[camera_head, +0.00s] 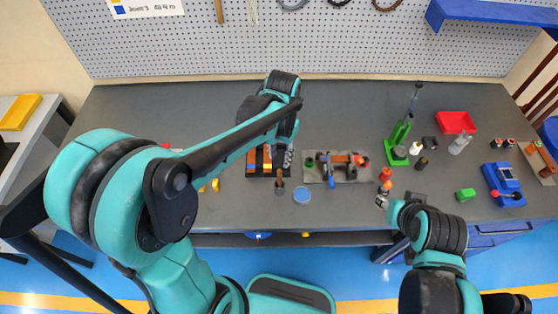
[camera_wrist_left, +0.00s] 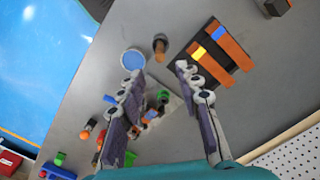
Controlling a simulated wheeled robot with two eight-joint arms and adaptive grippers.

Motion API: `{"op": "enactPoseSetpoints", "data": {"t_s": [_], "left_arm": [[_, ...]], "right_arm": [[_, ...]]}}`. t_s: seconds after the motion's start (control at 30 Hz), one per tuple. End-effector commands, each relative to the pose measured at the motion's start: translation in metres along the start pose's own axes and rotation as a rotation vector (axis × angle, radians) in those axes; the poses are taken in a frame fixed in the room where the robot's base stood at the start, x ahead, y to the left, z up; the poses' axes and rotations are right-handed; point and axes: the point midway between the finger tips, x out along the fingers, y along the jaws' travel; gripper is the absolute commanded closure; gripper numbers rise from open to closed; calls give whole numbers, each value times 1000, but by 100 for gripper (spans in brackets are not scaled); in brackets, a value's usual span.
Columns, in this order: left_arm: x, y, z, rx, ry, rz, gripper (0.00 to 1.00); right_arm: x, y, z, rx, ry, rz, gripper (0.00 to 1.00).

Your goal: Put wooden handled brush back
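A small brown thing with a dark part (camera_head: 280,186) is on the grey table near its front edge, beside a blue round lid or dish (camera_head: 302,194). It may be the wooden handled brush; it is too small to be sure. It also shows in the left wrist view (camera_wrist_left: 160,46), just beyond the fingertips. My left gripper (camera_wrist_left: 160,72) is open and empty, its two fingers wide apart, above the table. In the head view the left gripper (camera_head: 289,156) is beside the dark rack with orange strips (camera_head: 252,160). My right gripper (camera_head: 382,200) is small, over the front edge.
A grey plate with a small orange and black device (camera_head: 345,168) lies right of the rack. A green stand (camera_head: 398,145), a red bin (camera_head: 455,122) and a blue machine (camera_head: 502,183) stand further right. A pegboard (camera_head: 330,40) closes the back. The table's back is mostly clear.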

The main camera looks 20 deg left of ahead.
Motion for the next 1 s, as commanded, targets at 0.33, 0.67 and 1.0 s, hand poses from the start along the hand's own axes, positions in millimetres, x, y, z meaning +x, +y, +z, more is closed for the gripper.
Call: {"op": "enactPoseSetpoints", "data": {"t_s": [0.33, 0.67, 1.0], "left_arm": [[-40, -3, 46, -127, 207, -49, 66], [-57, -4, 105, -325, 547, -105, 66], [-56, -5, 117, -379, 647, -116, 66]], "right_arm": [[-1, 0, 0, 0, 0, 0, 60], [-1, 0, 0, 0, 0, 0, 60], [-1, 0, 0, 0, 0, 0, 60]]}}
